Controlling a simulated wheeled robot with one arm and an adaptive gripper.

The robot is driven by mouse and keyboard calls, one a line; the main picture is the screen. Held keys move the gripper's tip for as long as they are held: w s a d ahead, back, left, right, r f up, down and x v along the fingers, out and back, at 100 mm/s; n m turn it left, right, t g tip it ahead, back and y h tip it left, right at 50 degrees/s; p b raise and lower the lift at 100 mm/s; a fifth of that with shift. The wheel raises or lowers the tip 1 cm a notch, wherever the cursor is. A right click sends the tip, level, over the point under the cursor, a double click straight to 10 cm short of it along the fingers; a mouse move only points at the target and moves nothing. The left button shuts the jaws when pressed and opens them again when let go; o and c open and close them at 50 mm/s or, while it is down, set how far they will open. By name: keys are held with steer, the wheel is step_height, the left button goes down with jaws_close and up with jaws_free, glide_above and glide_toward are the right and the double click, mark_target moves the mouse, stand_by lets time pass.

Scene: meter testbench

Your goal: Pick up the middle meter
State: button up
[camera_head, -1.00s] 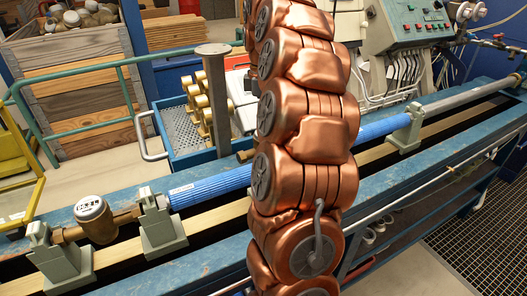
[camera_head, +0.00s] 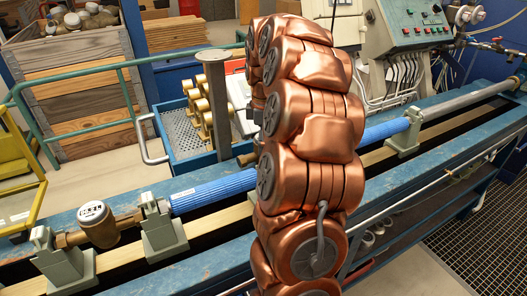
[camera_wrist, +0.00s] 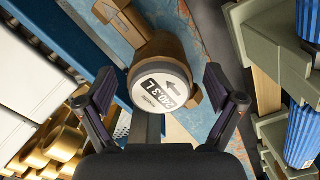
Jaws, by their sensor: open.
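In the wrist view a brass meter (camera_wrist: 160,50) with a round white face marked with an arrow and digits stands at the blue bench surface. My gripper (camera_wrist: 159,76) is open, with one finger on each side of the face and visible gaps to both. In the head view another-looking or the same meter (camera_head: 98,225) sits in line between two grey-green clamps at the left; I cannot tell which. My copper arm hides the middle of the bench, and my gripper is hidden there.
Grey-green clamps (camera_wrist: 262,40) and blue pipes (camera_wrist: 304,135) stand close on the right of the wrist view. Brass fittings (camera_wrist: 55,145) lie at its lower left, also seen in the blue tray (camera_head: 180,140) behind the bench. A grey post (camera_head: 219,105) rises near the tray.

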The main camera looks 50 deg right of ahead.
steer(key=shift+f, duration=0.45)
jaws_close()
stand_by(0.6)
